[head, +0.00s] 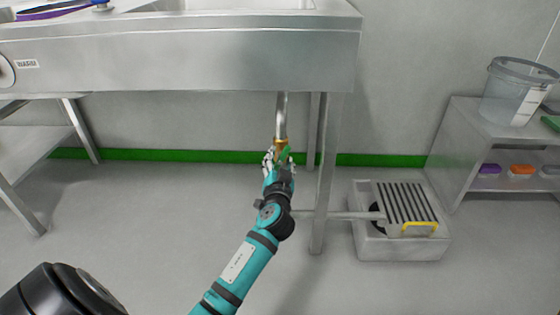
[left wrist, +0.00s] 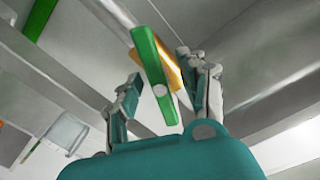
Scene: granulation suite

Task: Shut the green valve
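The green valve (head: 285,153) sits on the vertical metal drain pipe (head: 281,115) under the sink. In the left wrist view its long green handle (left wrist: 153,72) lies over a brass body (left wrist: 171,64). The handle runs at a slight angle to the body. My left gripper (head: 279,157) is raised at the valve and partly hides it in the head view. In the left wrist view the gripper (left wrist: 163,88) is open, with one finger on each side of the handle. A gap shows on the left finger's side; contact on the right is unclear. My right gripper is not in view.
The steel sink bench (head: 180,58) is above my left gripper, with a leg (head: 325,165) close on its right. A floor drain box (head: 400,248) with a slatted grate and a side pipe stands at the right. A shelf unit (head: 462,145) holds a clear bucket (head: 508,95).

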